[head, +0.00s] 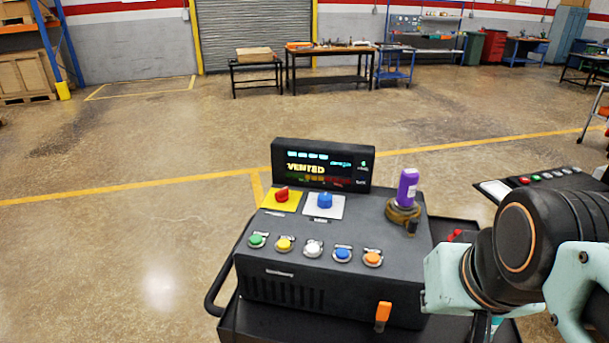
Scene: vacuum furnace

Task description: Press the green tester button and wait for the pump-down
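The tester is a dark console on a black cart, with a row of round buttons on its sloped top. The green button (256,240) is at the left end of the row, uncovered and clear of my arm. The display (323,165) behind the buttons reads "VENTED" in yellow letters. My arm comes in from the right edge and its pale green links stand by the console's right side. My gripper's fingers do not show in the head view, so their state is hidden.
Yellow (284,244), white (313,248), blue (342,254) and orange (373,259) buttons continue the row. A red knob (282,194) and a blue knob (325,201) stand behind. A purple-topped part (407,187) rises at right; an orange lever (383,316) is in front. Floor at left is open.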

